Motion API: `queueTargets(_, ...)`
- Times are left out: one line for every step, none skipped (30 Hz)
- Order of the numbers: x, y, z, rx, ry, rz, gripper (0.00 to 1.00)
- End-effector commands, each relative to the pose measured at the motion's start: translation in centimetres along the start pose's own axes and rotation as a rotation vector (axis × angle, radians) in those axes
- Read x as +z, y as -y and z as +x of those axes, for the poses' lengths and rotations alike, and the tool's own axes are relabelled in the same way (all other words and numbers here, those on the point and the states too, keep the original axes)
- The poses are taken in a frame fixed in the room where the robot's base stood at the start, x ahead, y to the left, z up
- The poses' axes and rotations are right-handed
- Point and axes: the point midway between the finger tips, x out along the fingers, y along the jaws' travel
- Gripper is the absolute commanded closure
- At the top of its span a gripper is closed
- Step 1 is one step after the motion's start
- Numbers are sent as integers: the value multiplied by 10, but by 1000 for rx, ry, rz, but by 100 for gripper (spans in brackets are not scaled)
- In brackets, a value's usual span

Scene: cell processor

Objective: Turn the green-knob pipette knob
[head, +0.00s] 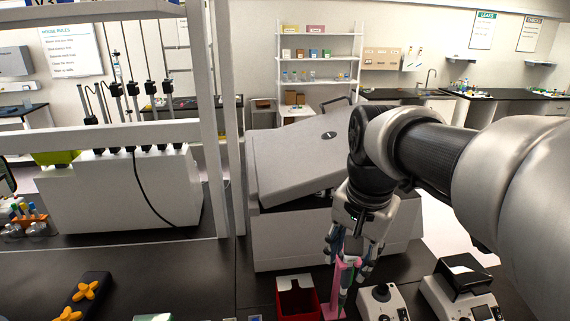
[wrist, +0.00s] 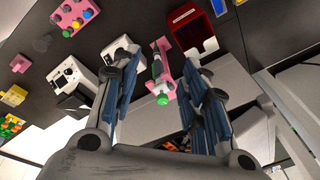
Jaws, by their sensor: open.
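The green knob (wrist: 162,99) tops a pipette standing in a pink stand (wrist: 163,46). In the wrist view the knob lies between my two blue-padded fingers, with a gap on each side. My gripper (wrist: 158,78) is open and empty. In the head view my gripper (head: 351,256) points down over the pink stand (head: 333,305), whose upper part shows between the fingers. The fingers hide the knob there. I cannot tell the exact height of the fingertips relative to the knob.
A red bin (head: 298,303) stands left of the stand in the head view. A small white device (head: 384,303) and a larger one with a black top (head: 462,275) stand close on the right. A large grey-lidded machine (head: 300,160) is behind. The dark bench is clear at the left middle.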

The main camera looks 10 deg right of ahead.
Motion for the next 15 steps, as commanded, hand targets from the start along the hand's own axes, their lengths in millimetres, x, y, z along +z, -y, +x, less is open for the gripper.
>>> queueTargets(-19,10,-22,16,16,63,59)
queueTargets(-27,14,-28,25,24,103,59)
queueTargets(-39,19,-36,35,32,155,59)
queueTargets(-48,23,-41,44,39,193,59)
queueTargets(-56,26,-46,53,47,232,59)
queueTargets(-68,31,-52,65,54,283,59)
queueTargets(-76,34,-55,74,60,321,59)
queueTargets(-83,37,-59,83,66,357,59)
queueTargets(-93,41,-63,94,72,403,59)
queueTargets(-99,43,-65,102,77,435,59)
queueTargets(-105,45,-67,111,81,465,59)
queueTargets(-112,47,-69,120,86,502,59)
queueTargets(-118,49,-70,126,88,526,59)
queueTargets(-122,50,-71,132,91,549,59)
queueTargets(-126,51,-72,139,94,575,59)
